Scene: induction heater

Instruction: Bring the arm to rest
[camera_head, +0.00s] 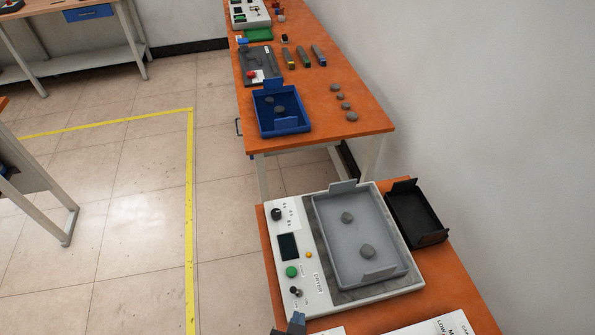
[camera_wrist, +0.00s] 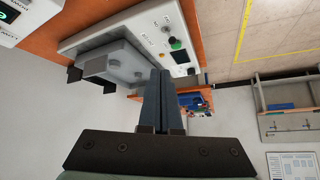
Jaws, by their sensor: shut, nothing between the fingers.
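My gripper (camera_wrist: 160,76) shows in the wrist view with its two blue-grey fingers pressed together and nothing between them. It is in the air, apart from the bench. A small blue-grey piece at the bottom edge of the head view looks like my fingertips. In the head view a white dryer (camera_head: 288,240) stands on the near orange bench, with a grey tray (camera_head: 345,262) on its plate. The dryer (camera_wrist: 150,25) also shows at the top of the tilted wrist view.
A black tray (camera_head: 418,212) stands right of the dryer. On the farther orange table (camera_head: 375,122) are a blue tray (camera_head: 289,126) with lumps, several loose grey stones and small devices. A wall bounds the right. The tiled floor (camera_head: 140,215) at left is clear.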

